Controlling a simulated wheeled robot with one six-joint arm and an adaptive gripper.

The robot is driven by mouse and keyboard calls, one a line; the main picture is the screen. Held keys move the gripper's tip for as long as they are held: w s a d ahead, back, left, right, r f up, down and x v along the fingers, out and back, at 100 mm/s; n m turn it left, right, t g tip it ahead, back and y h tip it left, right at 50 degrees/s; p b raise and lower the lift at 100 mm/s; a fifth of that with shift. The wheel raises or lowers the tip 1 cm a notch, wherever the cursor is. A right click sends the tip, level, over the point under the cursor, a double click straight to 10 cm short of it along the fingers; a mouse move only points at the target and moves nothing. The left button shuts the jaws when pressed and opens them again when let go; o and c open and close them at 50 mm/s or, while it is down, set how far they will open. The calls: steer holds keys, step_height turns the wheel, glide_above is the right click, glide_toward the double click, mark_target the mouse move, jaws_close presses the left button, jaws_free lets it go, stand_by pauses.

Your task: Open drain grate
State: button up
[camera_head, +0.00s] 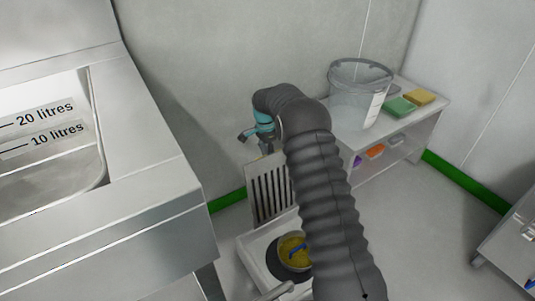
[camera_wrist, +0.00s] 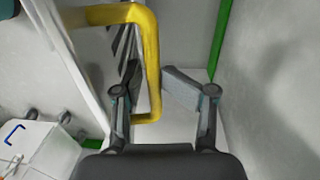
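The drain grate (camera_head: 268,192), a slotted metal panel, stands nearly upright at the back of the white floor drain (camera_head: 255,243). My gripper (camera_head: 264,150) is at the grate's top edge, partly hidden by my arm. In the wrist view, the grate's yellow handle (camera_wrist: 153,65) runs between the fingers of my gripper (camera_wrist: 150,82). Grate slots (camera_wrist: 122,45) show behind the handle.
A large steel vessel (camera_head: 110,215) with litre marks stands at left. A low white shelf (camera_head: 430,105) at right holds a clear bucket (camera_head: 358,95), a green sponge (camera_head: 399,107) and a yellow sponge (camera_head: 419,96). The wall is close behind the grate.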

step_height(320, 180, up, 12)
steer(key=shift+w+a, duration=0.2)
steer(key=shift+w, duration=0.25)
stand_by(0.4)
steer(key=f+n, duration=0.1)
steer(key=s+f+n, duration=0.1)
steer(key=f+n, duration=0.2)
steer(key=shift+s+d+f, duration=0.1)
steer(key=shift+s+f, duration=0.1)
steer(key=shift+s, duration=0.15)
steer(key=s+d+r+n+t, duration=0.2)
steer(key=s+r, duration=0.5)
steer(key=s, duration=0.8)
steer(key=s+d+r+n+t, duration=0.2)
steer(key=s+d+r, duration=0.3)
steer(key=s, duration=1)
steer(key=s+d+r+n+t, duration=0.2)
steer(key=s+d+r+n, duration=0.2)
steer(key=s+r, duration=0.5)
steer(key=shift+s, duration=3.15)
